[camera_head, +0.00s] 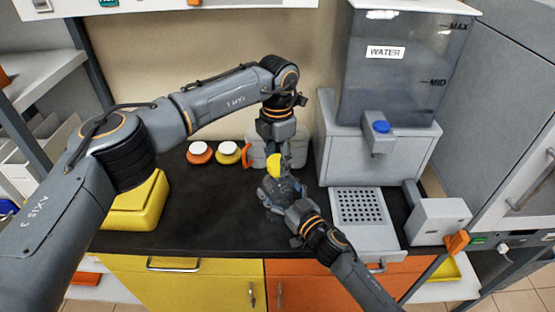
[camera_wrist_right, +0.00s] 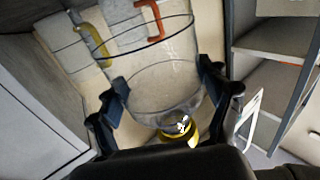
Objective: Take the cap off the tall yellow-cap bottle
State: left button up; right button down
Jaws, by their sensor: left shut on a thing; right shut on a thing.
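The yellow cap (camera_head: 275,162) shows in the head view just above my right gripper. My left gripper (camera_head: 277,152) reaches down from above and is shut on the cap. My right gripper (camera_head: 280,188) comes in from the lower right and is shut around the bottle below it. In the right wrist view the clear bottle (camera_wrist_right: 165,85) stands between the two fingers of my right gripper (camera_wrist_right: 165,90), with a yellow part (camera_wrist_right: 182,136) near the palm. In the head view the grippers hide most of the bottle. I cannot tell whether cap and bottle still touch.
Two white-lidded containers, orange (camera_head: 200,156) and yellow (camera_head: 227,157), stand left of the grippers on the black worktop (camera_head: 210,225). A yellow box (camera_head: 137,208) is farther left. At right are the water tank (camera_head: 400,75), a perforated drain tray (camera_head: 359,208) and a grey device (camera_head: 440,220).

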aim_at(277, 161)
pick_arm(q)
jog(key=shift+r, duration=1.9)
pick_arm(e)
grip_release()
